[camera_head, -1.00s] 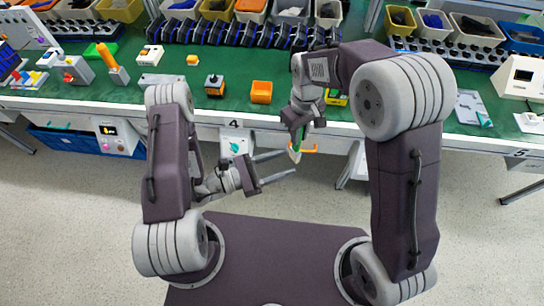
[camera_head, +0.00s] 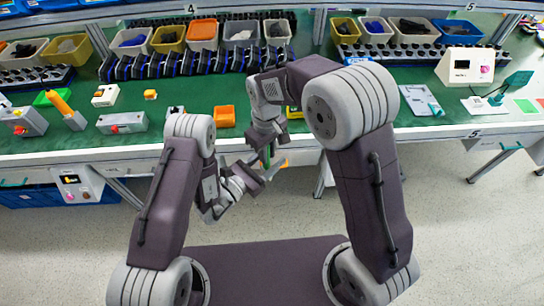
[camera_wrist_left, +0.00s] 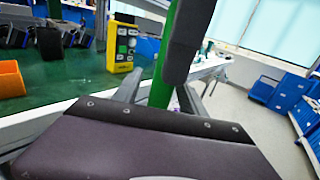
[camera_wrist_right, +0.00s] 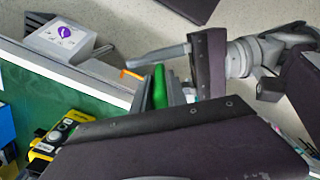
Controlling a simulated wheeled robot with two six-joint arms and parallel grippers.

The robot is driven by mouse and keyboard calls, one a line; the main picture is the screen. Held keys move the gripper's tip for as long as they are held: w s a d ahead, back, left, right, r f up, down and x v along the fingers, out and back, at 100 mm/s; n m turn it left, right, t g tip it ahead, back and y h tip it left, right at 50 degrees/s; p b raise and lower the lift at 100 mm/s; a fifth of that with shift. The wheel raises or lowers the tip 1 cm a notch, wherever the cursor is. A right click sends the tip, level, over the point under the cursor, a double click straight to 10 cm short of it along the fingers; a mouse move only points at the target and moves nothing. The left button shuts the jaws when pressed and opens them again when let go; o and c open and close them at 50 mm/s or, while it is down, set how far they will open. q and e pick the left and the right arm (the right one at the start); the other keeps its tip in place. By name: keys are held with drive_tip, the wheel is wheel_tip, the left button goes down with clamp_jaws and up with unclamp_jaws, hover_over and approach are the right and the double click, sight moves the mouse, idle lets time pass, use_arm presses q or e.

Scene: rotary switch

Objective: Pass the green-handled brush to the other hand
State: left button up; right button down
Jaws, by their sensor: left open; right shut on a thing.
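The green-handled brush shows as a green handle in the head view (camera_head: 267,157), the left wrist view (camera_wrist_left: 164,65) and the right wrist view (camera_wrist_right: 159,88). My right gripper (camera_head: 268,143) is shut on it and holds it in front of the bench edge. My left gripper (camera_head: 270,169) is open, close below the right one. In the left wrist view the handle runs upright between the left fingers (camera_wrist_left: 160,96); I cannot tell whether they touch it.
The green bench (camera_head: 350,146) lies ahead, with an orange bin (camera_head: 224,116) and a yellow device with buttons (camera_wrist_left: 123,48) near its front edge. A white control box (camera_wrist_right: 62,38) hangs below the edge. The floor to the right (camera_head: 450,220) is clear.

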use_arm(q)
drive_tip(key=shift+w+d, duration=0.25)
drive_tip(key=shift+d, duration=0.05)
clamp_jaws()
use_arm(e)
drive_tip(key=c, duration=1.3)
unclamp_jaws()
drive_tip(key=shift+o, duration=0.2)
wheel_tip(320, 180, up, 12)
drive_tip(key=shift+r, duration=0.1)
drive_tip(key=s+d+f+m+t, duration=0.1)
drive_tip(key=s+d+f+m, duration=0.7)
drive_tip(key=s+d+f, duration=0.4)
drive_tip(key=d+f, duration=0.1)
drive_tip(key=d, duration=0.2)
drive_tip(key=shift+s+d, duration=0.2)
drive_tip(key=shift+s, duration=0.1)
